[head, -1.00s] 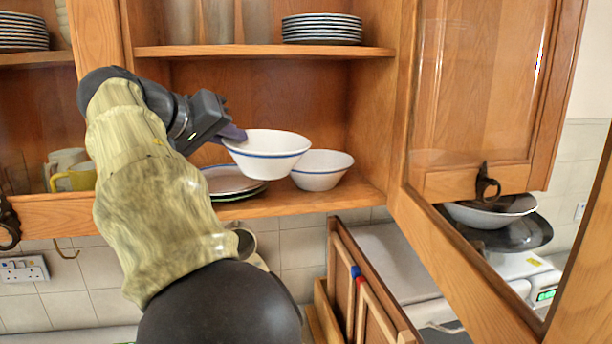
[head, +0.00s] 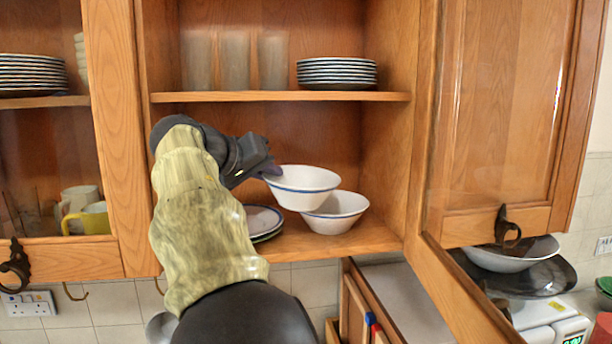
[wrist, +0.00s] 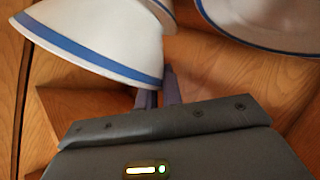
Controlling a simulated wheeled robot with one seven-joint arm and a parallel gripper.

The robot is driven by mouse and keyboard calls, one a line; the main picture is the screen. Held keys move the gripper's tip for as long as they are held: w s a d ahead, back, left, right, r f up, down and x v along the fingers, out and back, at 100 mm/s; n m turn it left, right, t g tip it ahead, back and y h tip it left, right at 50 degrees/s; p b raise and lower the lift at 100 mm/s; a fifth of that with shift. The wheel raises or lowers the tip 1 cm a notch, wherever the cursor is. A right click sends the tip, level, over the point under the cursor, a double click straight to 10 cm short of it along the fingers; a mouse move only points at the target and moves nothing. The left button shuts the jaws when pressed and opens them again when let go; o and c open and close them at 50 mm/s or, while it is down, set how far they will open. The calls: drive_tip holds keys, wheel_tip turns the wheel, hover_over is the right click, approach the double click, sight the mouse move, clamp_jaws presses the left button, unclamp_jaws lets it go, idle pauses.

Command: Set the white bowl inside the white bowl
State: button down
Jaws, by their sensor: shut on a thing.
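A white bowl with a blue band (head: 303,182) is held by its left rim in my gripper (head: 268,172), raised and roughly upright. The other white bowl (head: 338,214) stands upright on the cabinet's lower shelf, to the right and below. The held bowl overlaps its upper left part in the head view, hiding some of its rim; I cannot tell whether they touch. In the wrist view the held bowl (wrist: 95,35) fills the upper left, its rim at the gripper fingers (wrist: 158,88), which are shut on it.
Stacked plates (head: 262,220) lie on the lower shelf (head: 370,238) left of the bowls. The upper shelf (head: 240,97) holds glasses (head: 235,62) and a plate stack (head: 337,73). The open cabinet door (head: 490,130) stands at the right. Free shelf shows right of the standing bowl.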

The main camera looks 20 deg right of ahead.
sight(303, 182)
drive_tip(key=w+d+p, duration=0.4)
drive_tip(key=w+d, duration=0.2)
drive_tip(key=d, duration=0.3)
drive_tip(key=shift+d+p, duration=0.3)
drive_tip(key=shift+p, duration=0.05)
drive_tip(key=shift+f+p, duration=0.4)
drive_tip(key=shift+f, duration=1.3)
drive_tip(key=shift+w, duration=0.1)
drive_tip(key=shift+f+b, duration=0.35)
drive_tip(key=shift+b, duration=0.05)
drive_tip(key=shift+f+b, duration=0.3)
drive_tip(key=shift+b, duration=0.1)
